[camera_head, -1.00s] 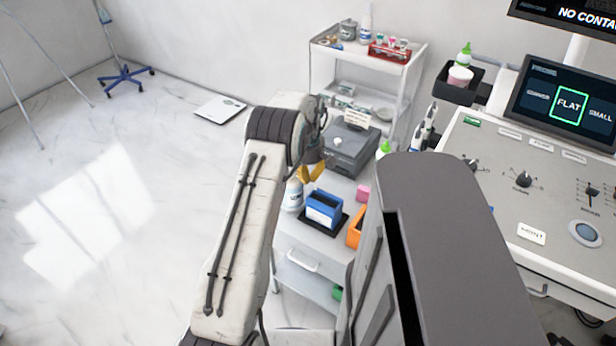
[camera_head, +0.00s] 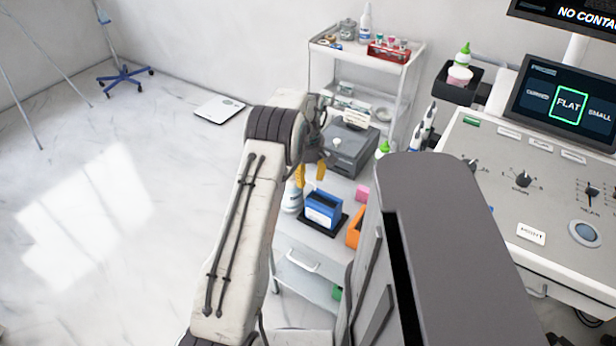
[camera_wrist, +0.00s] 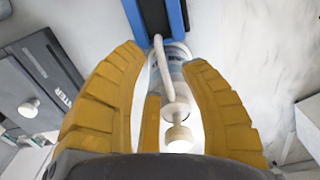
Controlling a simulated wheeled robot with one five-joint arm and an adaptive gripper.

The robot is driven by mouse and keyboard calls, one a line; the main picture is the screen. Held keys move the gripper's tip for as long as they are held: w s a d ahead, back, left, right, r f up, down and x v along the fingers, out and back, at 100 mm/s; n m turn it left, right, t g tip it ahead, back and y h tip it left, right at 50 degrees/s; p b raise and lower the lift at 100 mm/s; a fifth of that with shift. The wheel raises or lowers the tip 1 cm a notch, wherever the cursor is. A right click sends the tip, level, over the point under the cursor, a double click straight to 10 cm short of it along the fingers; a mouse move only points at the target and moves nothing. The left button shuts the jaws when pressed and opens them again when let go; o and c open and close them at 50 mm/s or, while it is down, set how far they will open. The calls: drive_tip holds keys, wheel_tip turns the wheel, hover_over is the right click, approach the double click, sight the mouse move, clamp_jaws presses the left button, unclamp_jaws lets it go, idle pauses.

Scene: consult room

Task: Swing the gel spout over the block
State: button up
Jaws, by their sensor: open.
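The white gel bottle (camera_head: 292,199) stands on the cart top, left of the blue block (camera_head: 323,207), which sits on a black base. In the wrist view the gel bottle (camera_wrist: 186,57) lies under its cream pump knob and the long gel spout (camera_wrist: 165,70). The spout points up the picture, its tip at the near edge of the blue block (camera_wrist: 176,14). My gripper (camera_head: 310,173) is above the bottle, yellow fingers pointing down. The wrist view shows my gripper (camera_wrist: 168,75) open, with a finger on each side of the spout and knob. Contact is unclear.
A grey box with a knob (camera_head: 352,148) stands behind on the cart. A pink block (camera_head: 362,192), an orange holder (camera_head: 355,228) and a green-capped bottle (camera_head: 383,150) are to the right. The control console (camera_head: 540,190) is further right.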

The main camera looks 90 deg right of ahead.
wheel_tip(320, 180, up, 12)
drive_tip(key=shift+f, duration=0.25)
idle(0.3)
idle(0.8)
